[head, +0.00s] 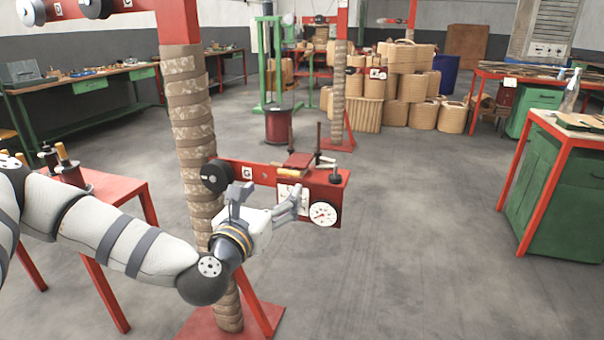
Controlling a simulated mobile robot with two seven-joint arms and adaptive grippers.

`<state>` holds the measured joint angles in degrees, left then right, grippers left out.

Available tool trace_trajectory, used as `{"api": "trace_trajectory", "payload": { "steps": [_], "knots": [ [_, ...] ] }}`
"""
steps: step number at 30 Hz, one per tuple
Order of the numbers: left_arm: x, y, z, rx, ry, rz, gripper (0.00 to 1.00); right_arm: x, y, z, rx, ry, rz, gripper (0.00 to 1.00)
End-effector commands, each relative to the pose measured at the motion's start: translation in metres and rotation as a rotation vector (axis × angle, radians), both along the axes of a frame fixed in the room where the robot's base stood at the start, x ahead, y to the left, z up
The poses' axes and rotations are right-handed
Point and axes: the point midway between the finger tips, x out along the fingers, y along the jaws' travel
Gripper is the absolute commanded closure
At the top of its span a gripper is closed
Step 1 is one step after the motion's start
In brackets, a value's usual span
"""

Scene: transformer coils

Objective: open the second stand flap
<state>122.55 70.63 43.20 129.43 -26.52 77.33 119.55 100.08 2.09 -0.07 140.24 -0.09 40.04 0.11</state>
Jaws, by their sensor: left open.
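A red stand post (186,110), wrapped in brown patterned material, stands just left of centre. A red arm (265,173) reaches right from it, with a black wheel, a white "G" label and a round white dial (323,214). A small raised red plate (299,160) sits on top of this arm; I cannot tell whether it is the flap. My left gripper (268,196) is open, its fingers spread in front of the red arm. They partly cover a white panel left of the dial. I cannot tell whether they touch it. My right gripper is not in view.
A similar wrapped post (339,95) stands farther back, near stacked tan coils (400,85). A red table (100,187) holding spools is at left, beside my left arm. A green cabinet (555,185) under a red-framed bench is at right. The floor between is clear.

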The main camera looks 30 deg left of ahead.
Motion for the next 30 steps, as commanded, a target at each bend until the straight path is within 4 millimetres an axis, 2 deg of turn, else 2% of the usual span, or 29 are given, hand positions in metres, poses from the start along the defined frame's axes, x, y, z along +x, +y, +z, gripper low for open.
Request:
{"api": "trace_trajectory", "payload": {
  "steps": [6,12,16,23,30],
  "knots": [
    [0.055,0.013,0.001,0.004,-0.001,0.000,0.26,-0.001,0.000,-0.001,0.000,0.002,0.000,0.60],
    [0.090,0.021,-0.001,0.005,0.002,-0.001,0.26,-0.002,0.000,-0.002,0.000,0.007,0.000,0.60],
    [0.098,0.023,0.000,0.002,0.003,-0.001,0.26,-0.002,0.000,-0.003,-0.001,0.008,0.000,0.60],
    [0.099,0.023,0.000,0.002,0.003,-0.001,0.26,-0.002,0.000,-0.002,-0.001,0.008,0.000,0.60],
    [0.099,0.023,0.000,0.002,0.003,-0.001,0.80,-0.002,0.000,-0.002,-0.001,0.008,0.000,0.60]
  ]
}}
